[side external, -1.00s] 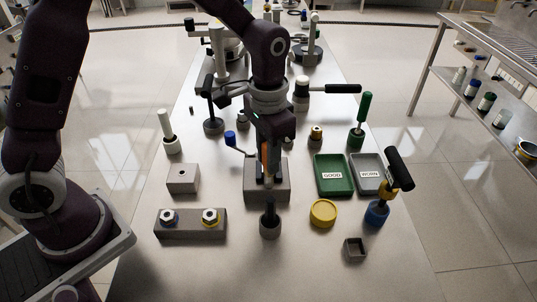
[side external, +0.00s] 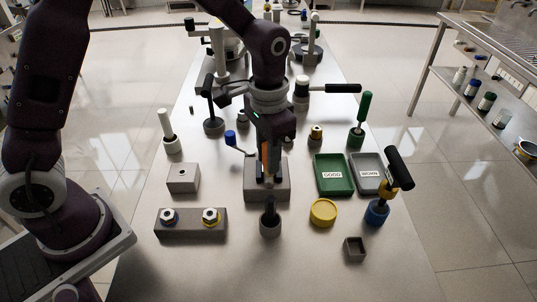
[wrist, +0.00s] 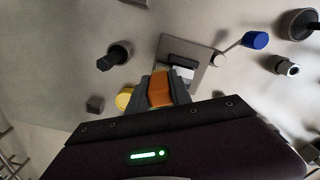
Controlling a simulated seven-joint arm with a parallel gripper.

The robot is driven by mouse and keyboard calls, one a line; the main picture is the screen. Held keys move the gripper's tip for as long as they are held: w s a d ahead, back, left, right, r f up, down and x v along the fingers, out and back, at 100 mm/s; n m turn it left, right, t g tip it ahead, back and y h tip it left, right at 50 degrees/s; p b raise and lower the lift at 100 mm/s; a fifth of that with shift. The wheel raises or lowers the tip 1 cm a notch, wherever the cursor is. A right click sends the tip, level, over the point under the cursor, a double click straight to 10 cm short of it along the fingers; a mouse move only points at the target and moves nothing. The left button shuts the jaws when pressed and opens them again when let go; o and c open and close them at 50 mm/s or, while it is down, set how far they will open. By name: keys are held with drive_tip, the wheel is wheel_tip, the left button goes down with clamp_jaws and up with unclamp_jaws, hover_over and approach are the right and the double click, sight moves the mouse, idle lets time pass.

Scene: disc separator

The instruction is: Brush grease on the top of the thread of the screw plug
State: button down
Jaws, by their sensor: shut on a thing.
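My gripper (wrist: 160,88) is shut on an orange-handled tool (wrist: 160,91), which looks like the brush; the tool also shows in the side view (side external: 266,158). It points down over a grey block (side external: 252,189) at the middle of the table. The block (wrist: 209,59) has a dark raised bar (wrist: 184,61) on top in the wrist view. The tool's tip is close to the block's top; whether it touches anything there is unclear. I cannot make out the screw plug or its thread; my gripper and the tool cover part of the block.
A dark-handled tool in a grey cup (side external: 270,228) stands in front of the block. A round yellow container (side external: 323,213), a green tray (side external: 334,188) and a grey tray (side external: 367,186) are to the right. A blue-knobbed lever (side external: 231,138) is behind left.

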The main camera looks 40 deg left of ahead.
drive_tip(key=shift+s+d, duration=0.3)
drive_tip(key=shift+r, duration=3.25)
